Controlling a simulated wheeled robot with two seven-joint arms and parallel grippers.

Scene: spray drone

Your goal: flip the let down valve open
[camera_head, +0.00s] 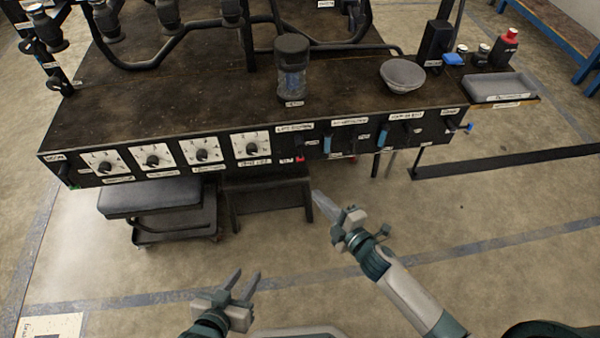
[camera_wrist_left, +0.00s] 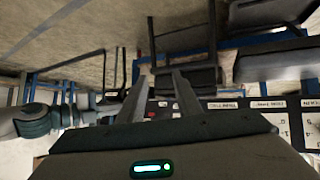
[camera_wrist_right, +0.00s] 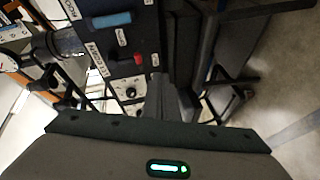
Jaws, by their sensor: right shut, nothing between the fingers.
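A row of small valves runs along the right half of the bench's front panel. A valve with a red handle (camera_head: 300,158) sits just right of the dials, below a label that seems to read let down. The red handle also shows in the right wrist view (camera_wrist_right: 139,59), beside a similar label (camera_wrist_right: 97,53). My right gripper (camera_head: 317,196) is shut and empty, below and slightly right of the red handle, apart from it. My left gripper (camera_head: 247,276) is open and empty, low in the head view, well away from the panel.
Valves with blue handles (camera_head: 327,144) (camera_head: 382,137) sit right of the red one. Several dials (camera_head: 152,156) line the left. A jar (camera_head: 292,75) and bowl (camera_head: 402,75) stand on the bench (camera_head: 200,100). A stool (camera_head: 150,196) stands below.

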